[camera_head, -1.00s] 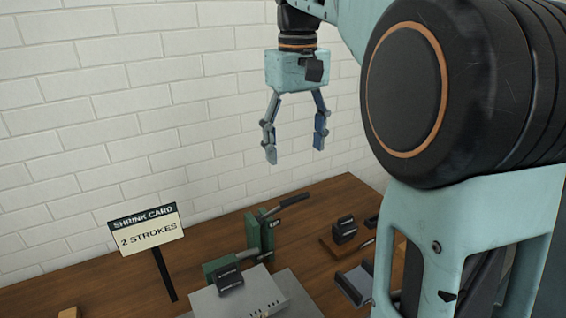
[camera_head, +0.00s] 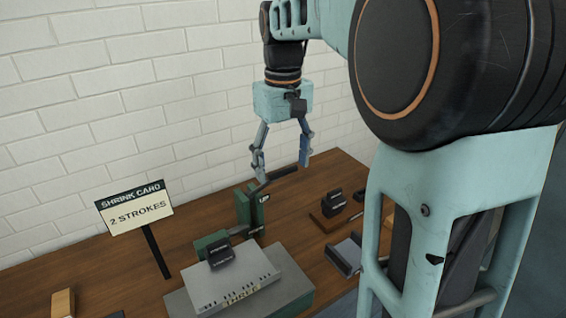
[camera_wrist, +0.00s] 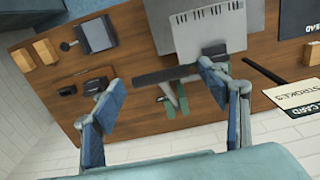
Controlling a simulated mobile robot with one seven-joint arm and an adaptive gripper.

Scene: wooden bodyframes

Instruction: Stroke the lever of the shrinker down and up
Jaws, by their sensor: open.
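The green shrinker (camera_head: 243,209) stands on the wooden bench, with a small "UP" label on its upright. Its dark lever (camera_head: 281,174) points up and to the right. In the wrist view the lever (camera_wrist: 165,75) is a dark bar reaching across the gap between my fingers, and the green shrinker body (camera_wrist: 178,104) shows below it. My gripper (camera_head: 284,172) points down, open and empty, with its fingertips around the lever's height in the head view. I cannot tell whether a finger touches the lever. A "SHRINK CARD" sign (camera_head: 136,210) reads "2 STROKES".
A grey slotted plate (camera_head: 232,279), partly reading "THREE", lies in front of the shrinker. Black tool blocks (camera_head: 332,203) and a grey channel piece (camera_head: 345,255) sit to the right. A wooden block (camera_head: 62,303) is at front left. The white brick wall (camera_head: 150,80) rises behind.

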